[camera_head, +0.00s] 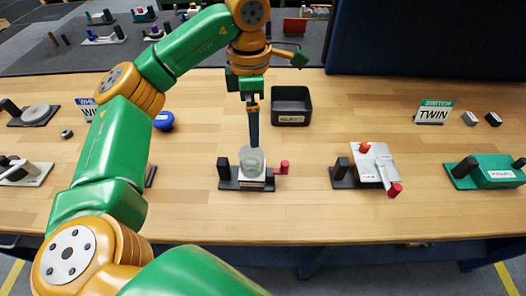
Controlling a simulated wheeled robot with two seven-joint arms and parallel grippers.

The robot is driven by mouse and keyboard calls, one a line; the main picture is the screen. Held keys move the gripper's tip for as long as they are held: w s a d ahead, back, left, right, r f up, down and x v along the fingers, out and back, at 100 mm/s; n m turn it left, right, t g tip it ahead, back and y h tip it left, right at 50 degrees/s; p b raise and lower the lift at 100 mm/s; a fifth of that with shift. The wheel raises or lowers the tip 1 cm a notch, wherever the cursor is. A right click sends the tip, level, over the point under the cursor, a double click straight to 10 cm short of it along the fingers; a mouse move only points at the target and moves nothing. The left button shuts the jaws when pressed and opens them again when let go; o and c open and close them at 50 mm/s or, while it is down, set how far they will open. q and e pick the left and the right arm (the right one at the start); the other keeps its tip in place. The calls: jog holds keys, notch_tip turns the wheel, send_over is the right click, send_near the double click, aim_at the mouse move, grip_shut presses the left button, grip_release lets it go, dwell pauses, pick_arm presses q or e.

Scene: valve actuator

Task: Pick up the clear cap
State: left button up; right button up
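The clear cap (252,159) is a see-through round cup shape. It sits on or just above the white block of a small valve fixture (241,184) in the middle of the wooden table. My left arm comes in from the left, and my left gripper (254,145) points straight down with its fingertips at the cap's upper rim. The fingers appear edge-on as one narrow dark strip, so their opening and any grip on the cap cannot be told. My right gripper is out of view.
A black bin (291,93) stands behind the fixture to the right. A second fixture (372,165) with a silver plate and red knobs sits to the right. A TWIN sign (434,112) and a green fixture (497,171) are farther right. A blue round part (164,121) lies left.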

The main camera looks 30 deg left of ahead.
aim_at(252, 152)
pick_arm(q)
jog(key=f+b, duration=0.2)
jog(key=s+f+b, duration=0.1)
jog(key=f, duration=0.1)
jog(key=shift+f+b, duration=0.3)
jog(key=shift+b, duration=0.1)
jog(key=shift+f, duration=0.25)
notch_tip(252, 152, down, 4)
jog(key=shift+d+r+b, duration=0.1)
jog(key=shift+r+b, duration=0.05)
jog(key=shift+b, duration=0.5)
jog(key=shift+s+f+p, duration=0.25)
jog(key=shift+f+p, duration=0.35)
jog(key=shift+f, duration=0.9)
